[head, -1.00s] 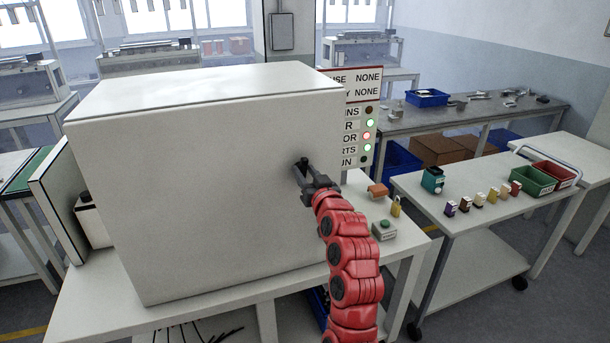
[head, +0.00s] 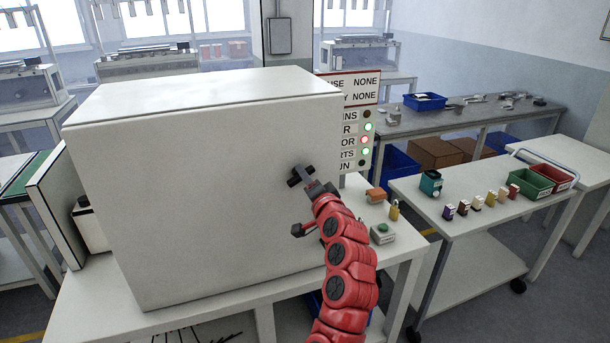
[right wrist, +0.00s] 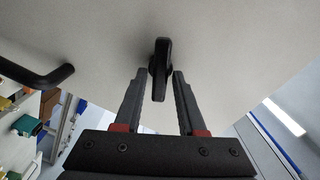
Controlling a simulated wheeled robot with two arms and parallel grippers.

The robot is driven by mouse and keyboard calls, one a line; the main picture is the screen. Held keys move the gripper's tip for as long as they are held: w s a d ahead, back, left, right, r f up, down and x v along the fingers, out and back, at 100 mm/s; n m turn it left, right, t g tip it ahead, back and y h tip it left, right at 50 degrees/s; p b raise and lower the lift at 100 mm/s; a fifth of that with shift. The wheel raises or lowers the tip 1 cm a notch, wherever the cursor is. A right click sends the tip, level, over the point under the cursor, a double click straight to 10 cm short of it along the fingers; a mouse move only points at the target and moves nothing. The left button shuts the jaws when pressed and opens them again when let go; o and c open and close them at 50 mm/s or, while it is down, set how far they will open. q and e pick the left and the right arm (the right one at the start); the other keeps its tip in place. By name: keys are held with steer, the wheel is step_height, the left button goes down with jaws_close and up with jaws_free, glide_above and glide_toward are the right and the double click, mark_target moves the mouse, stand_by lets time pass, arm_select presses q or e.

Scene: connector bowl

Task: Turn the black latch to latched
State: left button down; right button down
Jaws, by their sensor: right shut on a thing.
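The black latch (head: 296,180) is on the front face of the large white cabinet (head: 200,200), near its right edge. It looks tilted in the head view, its lower end to the left; the gripper partly hides it. In the right wrist view the latch (right wrist: 160,70) stands out from the pale face between the two fingers. My right gripper (head: 308,183) is shut on the latch, its arm reaching up from below. The right gripper also shows in the right wrist view (right wrist: 160,75). My left gripper is not in view.
A sign board with lamps (head: 366,127) stands behind the cabinet's right edge. A green-button box (head: 382,234) and a yellow padlock (head: 394,211) are on the table right of my arm. A cart (head: 440,205) with small parts stands further right. A black bar handle (right wrist: 40,76) shows in the wrist view.

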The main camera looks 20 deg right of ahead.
steer(key=m+p, duration=0.2)
steer(key=m, duration=0.3)
steer(key=shift+d+m+p, duration=0.15)
steer(key=shift+m+p, duration=0.15)
steer(key=shift+f, duration=0.1)
stand_by(0.3)
steer(key=c, duration=0.8)
jaws_free()
steer(key=shift+o, duration=0.2)
steer(key=s+p, duration=0.8)
steer(key=s, duration=0.9)
steer(key=shift+s+d, duration=0.2)
steer(key=shift+d, duration=0.05)
